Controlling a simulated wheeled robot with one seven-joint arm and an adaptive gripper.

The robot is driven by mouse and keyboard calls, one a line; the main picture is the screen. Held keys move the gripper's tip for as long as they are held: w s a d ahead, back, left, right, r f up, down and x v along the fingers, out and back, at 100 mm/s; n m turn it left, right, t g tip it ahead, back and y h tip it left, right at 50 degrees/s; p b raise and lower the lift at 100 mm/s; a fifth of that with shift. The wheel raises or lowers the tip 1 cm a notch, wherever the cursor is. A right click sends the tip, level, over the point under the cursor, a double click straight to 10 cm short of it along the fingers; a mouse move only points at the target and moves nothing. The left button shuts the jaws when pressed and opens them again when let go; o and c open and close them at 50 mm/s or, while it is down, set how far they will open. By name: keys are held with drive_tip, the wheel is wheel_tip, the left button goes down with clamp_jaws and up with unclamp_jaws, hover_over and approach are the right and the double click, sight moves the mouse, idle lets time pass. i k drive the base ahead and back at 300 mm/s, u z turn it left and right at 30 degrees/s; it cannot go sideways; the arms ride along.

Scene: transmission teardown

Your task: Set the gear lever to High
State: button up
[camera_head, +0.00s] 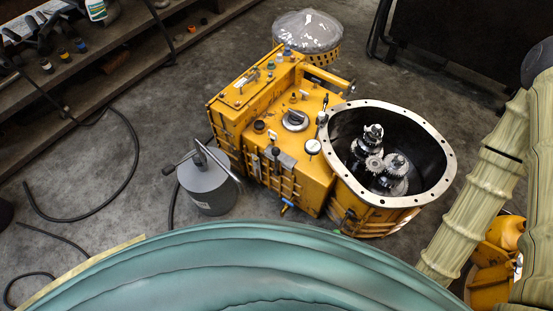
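A yellow transmission (302,174) stands on the floor at the picture's centre, with a large open bell housing (440,190) at its right that shows gears (370,155) inside. On its top are a round dark knob (295,118), a white dial gauge (312,147) and several small caps. A small upright lever (274,140) rises near the front edge of the top. I cannot tell for sure which part is the gear lever, and no High mark is readable. My arm in a cream sleeve is at the right, apart from the transmission. My gripper is not seen.
A grey cylinder with a T-handle (208,185) stands left of the transmission. A wrapped round part (307,32) is behind it. Black hoses (125,170) lie on the left floor. Shelves (110,45) fill the upper left. A yellow-orange object (490,262) is partly hidden behind my arm.

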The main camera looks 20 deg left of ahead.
sight(275, 151)
drive_tip(key=z, duration=1.15)
drive_tip(key=k, duration=1.1)
drive_tip(key=u, duration=1.45)
drive_tip(key=i, duration=0.5)
drive_tip(key=z, duration=0.1)
